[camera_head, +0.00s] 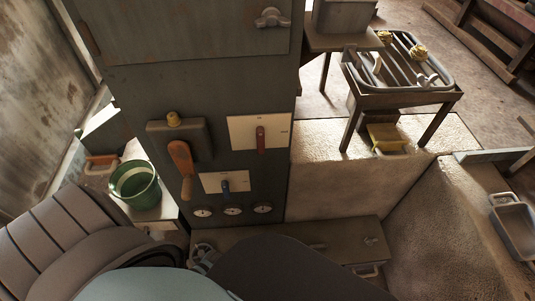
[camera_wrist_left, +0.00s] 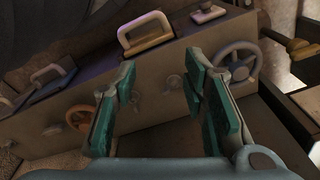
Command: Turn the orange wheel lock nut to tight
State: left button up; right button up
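The orange wheel (camera_wrist_left: 81,117) is on the front face of a grey-brown housing in the left wrist view, left of my left gripper. A small grey knob-like part (camera_wrist_left: 53,130) sits left of the wheel. A grey winged part (camera_wrist_left: 136,98) shows right of the wheel, close to the left finger, and another (camera_wrist_left: 175,82) shows between the fingers. I cannot tell which is the orange wheel's lock nut. My left gripper (camera_wrist_left: 160,66) is open, with teal pads wide apart and nothing between them. The head view shows neither gripper's fingers clearly.
A grey wheel (camera_wrist_left: 237,60) is on the housing at right, near the right finger. Handles (camera_wrist_left: 145,34) stand on its top. In the head view, a cabinet (camera_head: 200,90) has levers and gauges. A green bucket (camera_head: 135,183) stands left, a rack table (camera_head: 400,97) right.

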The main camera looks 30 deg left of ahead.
pick_arm(q)
jog(key=w+f+n+b, duration=0.25)
jog(key=w+b, duration=0.45)
jog(key=w, duration=0.6)
pick_arm(e)
notch_tip(320, 180, down, 13)
jog(key=w+d+b, duration=0.2)
jog(key=d+b, duration=0.1)
pick_arm(q)
jog(key=n+b, duration=0.2)
jog(key=b, duration=0.4)
send_over(256, 252)
jog(key=shift+g+h, duration=0.4)
notch_tip(256, 252, down, 6)
jog(key=shift+w+d, duration=0.15)
pick_arm(e)
jog(key=w+a+f+t, duration=0.2)
jog(key=w+a, duration=0.2)
jog(key=w, duration=0.6)
pick_arm(q)
notch_tip(256, 252, down, 4)
jog(key=b, duration=0.2)
jog(key=shift+b, duration=0.4)
jog(key=shift+f, duration=0.1)
pick_arm(e)
jog(key=w+a+r, duration=0.1)
jog(key=w+r, duration=0.2)
jog(key=r, duration=0.3)
jog(key=shift+w+a, duration=0.25)
